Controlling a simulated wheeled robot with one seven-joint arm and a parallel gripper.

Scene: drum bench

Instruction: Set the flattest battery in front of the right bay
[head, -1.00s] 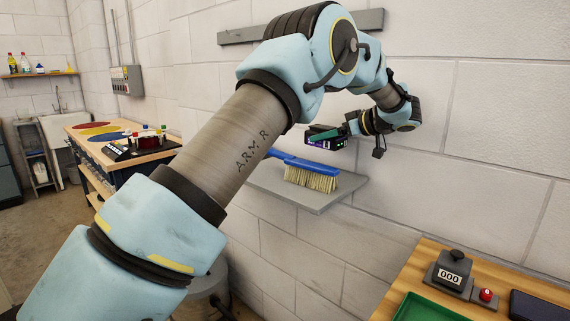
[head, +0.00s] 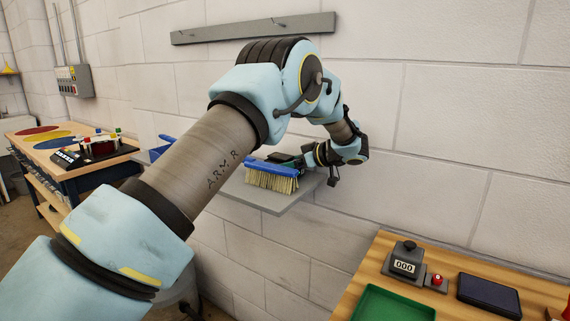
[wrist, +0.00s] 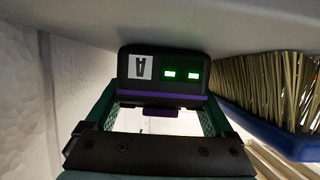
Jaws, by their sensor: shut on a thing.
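My gripper (wrist: 155,112) is shut on a black battery (wrist: 188,90) with a purple stripe, an "A" label and two lit green bars. In the head view my gripper (head: 300,161) is low over the grey wall shelf (head: 268,198), just behind the brush, which hides much of the battery. In the wrist view the battery lies close to the shelf surface (wrist: 215,28); I cannot tell whether it touches. I cannot make out the right bay or other batteries.
A blue brush (head: 272,172) with pale bristles lies on the shelf, close beside the battery in the wrist view (wrist: 285,137). A wooden bench at right holds a counter (head: 404,264), green tray (head: 375,308) and dark pad (head: 489,294). Another bench (head: 85,172) stands at left.

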